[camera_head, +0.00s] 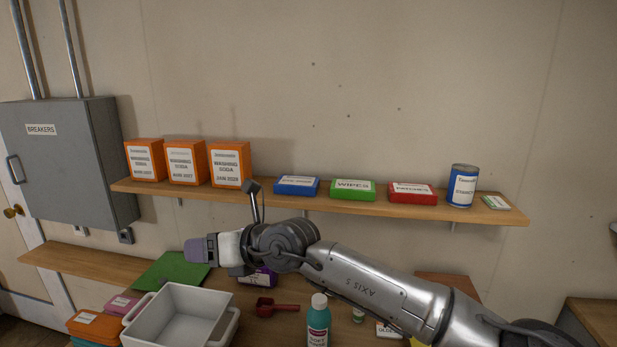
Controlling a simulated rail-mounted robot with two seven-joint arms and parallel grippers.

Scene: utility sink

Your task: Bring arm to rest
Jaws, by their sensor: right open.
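My right arm comes in from the lower right and reaches left across the view, in front of the shelf and above the work surface. My right gripper (204,249) is at its left end, pointing left, with a pale purple-grey tip. It is open and nothing shows held in it. It hangs above the green sheet (172,268) and the white tub (149,305); I cannot tell the exact height. My left gripper is not in view.
The wall shelf (330,204) carries orange washing soda boxes (186,162), blue, green and red packs, and a blue can (462,186). Below my arm are a red scoop (277,307), a teal bottle (319,322) and a purple box (258,277). A grey breaker box (62,160) is at left.

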